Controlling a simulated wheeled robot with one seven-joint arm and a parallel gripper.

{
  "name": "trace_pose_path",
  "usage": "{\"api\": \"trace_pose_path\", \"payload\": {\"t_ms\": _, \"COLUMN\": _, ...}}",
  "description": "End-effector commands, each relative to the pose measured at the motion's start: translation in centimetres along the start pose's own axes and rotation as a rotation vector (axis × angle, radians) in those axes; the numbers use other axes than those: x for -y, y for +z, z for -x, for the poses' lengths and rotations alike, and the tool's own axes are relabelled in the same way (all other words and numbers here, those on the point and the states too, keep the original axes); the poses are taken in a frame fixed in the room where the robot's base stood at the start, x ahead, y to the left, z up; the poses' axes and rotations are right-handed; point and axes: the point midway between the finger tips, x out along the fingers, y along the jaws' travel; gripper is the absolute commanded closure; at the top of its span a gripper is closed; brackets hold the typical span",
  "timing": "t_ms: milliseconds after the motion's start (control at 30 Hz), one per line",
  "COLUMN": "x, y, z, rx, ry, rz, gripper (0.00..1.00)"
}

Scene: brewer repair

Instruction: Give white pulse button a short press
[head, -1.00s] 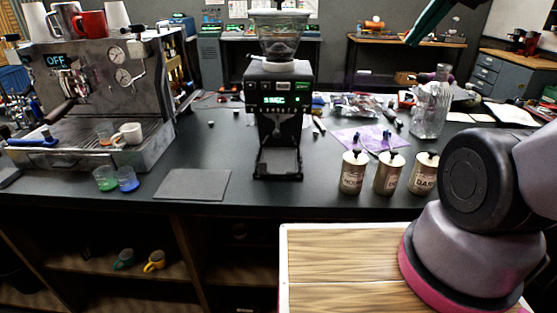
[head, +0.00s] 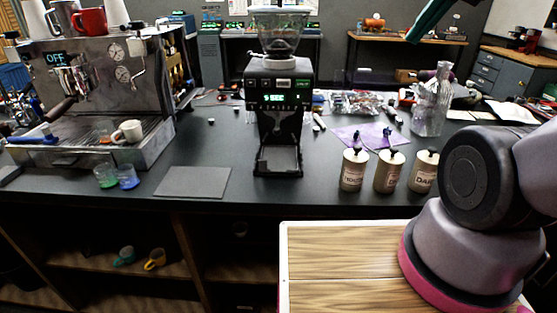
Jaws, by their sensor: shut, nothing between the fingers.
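The coffee grinder (head: 280,125) stands upright on the dark counter in the middle of the head view, with a clear hopper on top. Its front panel has a row of small buttons above a green display (head: 281,98) that seems to read 9 SEC. The pale button (head: 283,83) in the middle of that row looks like the white pulse button. A green button (head: 302,83) is at its right. Nothing of mine covers the panel.
An espresso machine (head: 95,95) showing OFF stands at the left. A flat grey mat (head: 193,182) lies left of the grinder. Several labelled canisters (head: 355,170) stand at its right. The counter before the grinder is clear.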

Motion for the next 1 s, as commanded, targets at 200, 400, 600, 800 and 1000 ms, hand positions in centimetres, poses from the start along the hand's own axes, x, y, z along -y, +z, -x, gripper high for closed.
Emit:
{"api": "trace_pose_path", "payload": {"t_ms": 200, "x": 0.0, "y": 0.0, "z": 0.0, "rx": 0.0, "ry": 0.0, "rz": 0.0, "gripper": 1.0}}
{"api": "trace_pose_path", "payload": {"t_ms": 400, "x": 0.0, "y": 0.0, "z": 0.0, "rx": 0.0, "ry": 0.0, "rz": 0.0, "gripper": 1.0}}
{"api": "trace_pose_path", "payload": {"t_ms": 600, "x": 0.0, "y": 0.0, "z": 0.0, "rx": 0.0, "ry": 0.0, "rz": 0.0, "gripper": 1.0}}
{"api": "trace_pose_path", "payload": {"t_ms": 800, "x": 0.0, "y": 0.0, "z": 0.0, "rx": 0.001, "ry": 0.0, "rz": 0.001, "gripper": 1.0}}
{"api": "trace_pose_path", "payload": {"t_ms": 1000, "x": 0.5, "y": 0.9, "z": -1.3, "rx": 0.08, "ry": 0.037, "rz": 0.071, "gripper": 1.0}}
